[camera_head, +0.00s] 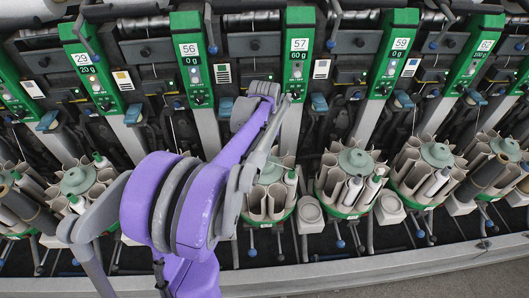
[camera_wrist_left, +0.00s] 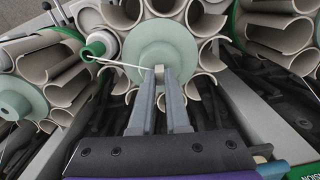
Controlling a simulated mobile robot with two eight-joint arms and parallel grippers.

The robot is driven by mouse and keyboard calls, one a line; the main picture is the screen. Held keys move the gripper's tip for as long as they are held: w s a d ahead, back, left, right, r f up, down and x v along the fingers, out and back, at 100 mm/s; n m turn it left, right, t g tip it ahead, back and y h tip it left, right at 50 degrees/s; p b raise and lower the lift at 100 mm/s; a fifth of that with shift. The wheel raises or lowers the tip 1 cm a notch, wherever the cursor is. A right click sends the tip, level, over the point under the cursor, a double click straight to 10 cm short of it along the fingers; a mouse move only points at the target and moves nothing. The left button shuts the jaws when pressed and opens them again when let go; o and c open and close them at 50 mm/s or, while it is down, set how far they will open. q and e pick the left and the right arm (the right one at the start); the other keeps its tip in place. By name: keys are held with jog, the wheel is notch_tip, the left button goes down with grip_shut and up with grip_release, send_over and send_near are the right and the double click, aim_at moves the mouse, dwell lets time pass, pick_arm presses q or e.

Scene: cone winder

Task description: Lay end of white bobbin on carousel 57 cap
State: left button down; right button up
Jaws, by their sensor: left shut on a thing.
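The carousel under panel 57 (camera_head: 302,45) has a pale green cap (camera_head: 270,173) and grey tubes around it, partly behind my arm in the head view. In the left wrist view the round cap (camera_wrist_left: 145,42) fills the upper middle. A white bobbin (camera_wrist_left: 101,46) with a green-rimmed top stands in a tube left of the cap. A white thread (camera_wrist_left: 118,64) runs from its top to my left gripper (camera_wrist_left: 160,74). The gripper is shut on the thread end, over the near part of the cap; I cannot tell if it touches. My right gripper is in neither view.
Similar carousels stand in a row, with one (camera_head: 349,178) close on the right and one (camera_head: 76,183) at the left. Panels and levers line the machine behind. A pale front rail (camera_head: 400,262) runs along the bottom.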

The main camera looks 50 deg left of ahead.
pick_arm(q)
jog(key=shift+f, duration=0.2)
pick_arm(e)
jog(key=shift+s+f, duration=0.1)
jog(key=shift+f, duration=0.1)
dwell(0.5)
pick_arm(q)
jog(key=shift+c, duration=1.8)
grip_release()
jog(key=shift+r+p, duration=1.7)
jog(key=shift+r, duration=1.8)
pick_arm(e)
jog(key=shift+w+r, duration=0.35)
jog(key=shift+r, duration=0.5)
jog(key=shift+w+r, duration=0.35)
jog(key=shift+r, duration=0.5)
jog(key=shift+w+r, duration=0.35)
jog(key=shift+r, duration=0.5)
